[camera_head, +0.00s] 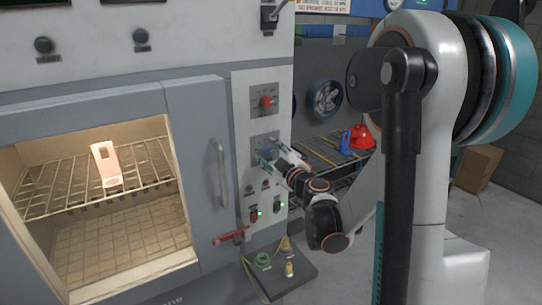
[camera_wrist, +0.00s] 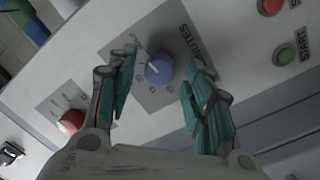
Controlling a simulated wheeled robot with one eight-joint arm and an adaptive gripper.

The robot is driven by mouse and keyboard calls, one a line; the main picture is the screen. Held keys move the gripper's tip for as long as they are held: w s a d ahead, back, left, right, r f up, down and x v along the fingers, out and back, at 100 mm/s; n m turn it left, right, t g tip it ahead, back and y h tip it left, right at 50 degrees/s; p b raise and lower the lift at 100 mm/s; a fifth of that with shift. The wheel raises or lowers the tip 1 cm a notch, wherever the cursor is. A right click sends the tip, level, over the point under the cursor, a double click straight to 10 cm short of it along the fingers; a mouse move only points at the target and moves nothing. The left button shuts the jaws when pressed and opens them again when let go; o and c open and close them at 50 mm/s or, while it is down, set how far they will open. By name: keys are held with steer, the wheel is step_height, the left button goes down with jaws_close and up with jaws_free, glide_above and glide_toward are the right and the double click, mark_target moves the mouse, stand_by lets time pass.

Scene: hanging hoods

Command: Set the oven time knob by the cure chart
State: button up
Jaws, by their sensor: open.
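The blue time knob (camera_wrist: 159,69) sits on a grey dial plate marked MINUTES in the wrist view. It has a white pointer line, but the number it points at is too small to read. My gripper (camera_wrist: 157,85) is open, with one teal finger on each side of the knob and visible gaps between. In the head view my gripper (camera_head: 279,160) is at the lower dial plate on the oven's control panel (camera_head: 243,110), largely covering the blue knob. The red knob (camera_head: 267,102) is above it and also shows in the wrist view (camera_wrist: 71,122). No cure chart is legible.
The lit oven (camera_head: 95,200) holds a pale part (camera_head: 106,165) on its wire rack. Below the dials are lit switches (camera_head: 254,214), a red-handled lever (camera_head: 230,238) and a small shelf (camera_head: 284,277) with several small items. Start (camera_wrist: 284,55) and stop buttons lie beside the dial.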

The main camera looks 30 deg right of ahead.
steer(key=c, duration=1)
steer(key=shift+c, duration=0.2)
steer(key=shift+n, duration=0.3)
steer(key=n+b, duration=0.1)
steer(key=n, duration=0.1)
steer(key=shift+f+n, duration=0.15)
steer(key=shift+n, duration=0.15)
steer(key=n+b, duration=0.1)
steer(key=n, duration=0.3)
steer(key=shift+n+t, duration=0.3)
steer(key=shift+n, duration=0.1)
steer(key=n+b, duration=0.1)
steer(key=n, duration=0.3)
steer(key=shift+f+n+y, duration=0.1)
steer(key=shift+n+y, duration=0.2)
steer(key=shift+n+b, duration=0.3)
steer(key=shift+n, duration=1.5)
